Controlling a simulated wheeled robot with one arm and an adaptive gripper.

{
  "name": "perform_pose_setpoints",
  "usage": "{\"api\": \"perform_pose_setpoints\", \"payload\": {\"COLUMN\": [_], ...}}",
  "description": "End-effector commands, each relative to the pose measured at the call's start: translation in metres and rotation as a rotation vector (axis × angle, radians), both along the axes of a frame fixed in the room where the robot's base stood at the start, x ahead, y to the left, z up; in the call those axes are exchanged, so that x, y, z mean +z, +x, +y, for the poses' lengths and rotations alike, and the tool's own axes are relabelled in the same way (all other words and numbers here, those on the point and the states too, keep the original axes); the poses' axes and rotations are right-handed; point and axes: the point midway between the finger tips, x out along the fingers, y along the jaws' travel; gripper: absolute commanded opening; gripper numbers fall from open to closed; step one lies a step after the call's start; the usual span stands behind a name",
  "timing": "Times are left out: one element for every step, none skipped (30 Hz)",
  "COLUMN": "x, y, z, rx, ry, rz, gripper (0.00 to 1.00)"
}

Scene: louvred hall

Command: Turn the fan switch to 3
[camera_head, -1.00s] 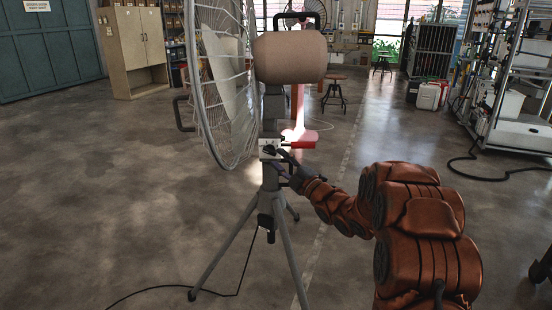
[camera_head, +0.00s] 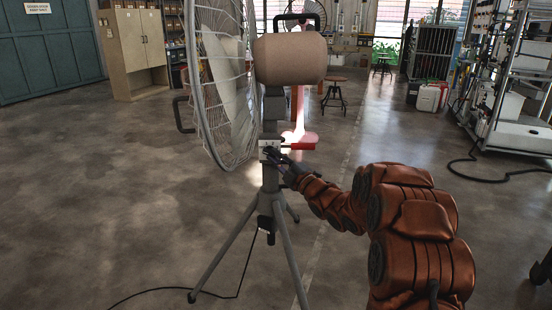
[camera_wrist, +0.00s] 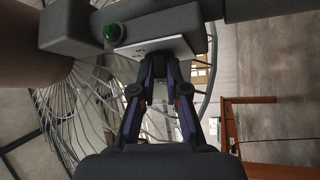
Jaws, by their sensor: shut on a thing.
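The fan (camera_head: 222,85) stands on a grey tripod, its wire cage facing left and its tan motor housing (camera_head: 290,58) at the right. The pale switch plate (camera_head: 264,150) is on the grey post below the motor. My gripper (camera_head: 277,156) is at the plate, shut on the fan switch. In the wrist view my gripper (camera_wrist: 160,88) has its fingertips against the plate's lower edge. The fingers hide the switch, and its setting cannot be read.
A red piece (camera_head: 300,146) shows just right of the plate; I cannot tell whether it is attached. The tripod (camera_head: 285,245) spreads over the floor, with a black cable (camera_head: 180,288) trailing left. A metal rack (camera_head: 510,90) stands at right. The floor at left is clear.

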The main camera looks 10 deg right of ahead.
Motion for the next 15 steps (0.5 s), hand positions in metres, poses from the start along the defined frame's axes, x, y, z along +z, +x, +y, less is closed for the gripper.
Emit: {"api": "perform_pose_setpoints", "payload": {"x": [-0.0002,-0.0002,-0.0003,-0.0003,-0.0003,-0.0003,-0.0004,-0.0005,-0.0007,-0.0009,-0.001,-0.0013,-0.0017,-0.0021,-0.0029], "y": [-0.0001,-0.0001,-0.0001,-0.0001,-0.0001,-0.0001,0.0,0.0,0.0,0.0,0.0,0.0,0.0001,0.0001,0.0002], "z": [0.0,0.0,0.0001,0.0001,0.0001,0.0001,0.0001,0.0001,0.0002,0.0003,0.0003,0.0005,0.0006,0.0009,0.0014], "rx": [0.0,0.0,0.0,0.0,0.0,0.0,0.0,0.0,0.0,0.0,0.0,0.0,0.0,0.001,0.001], "ry": [0.0,0.0,0.0,0.0,0.0,0.0,0.001,0.002,0.005,0.009,0.013,0.022,0.029,0.038,0.052], "rz": [0.0,0.0,0.0,0.0,0.0,0.0,0.0,0.0,-0.001,-0.002,-0.003,-0.005,-0.007,-0.009,-0.012], "gripper": [0.0,0.0,0.0,0.0,0.0,0.0,0.0,0.0,0.0,0.0,0.0,0.0,0.0,0.0,0.0]}}
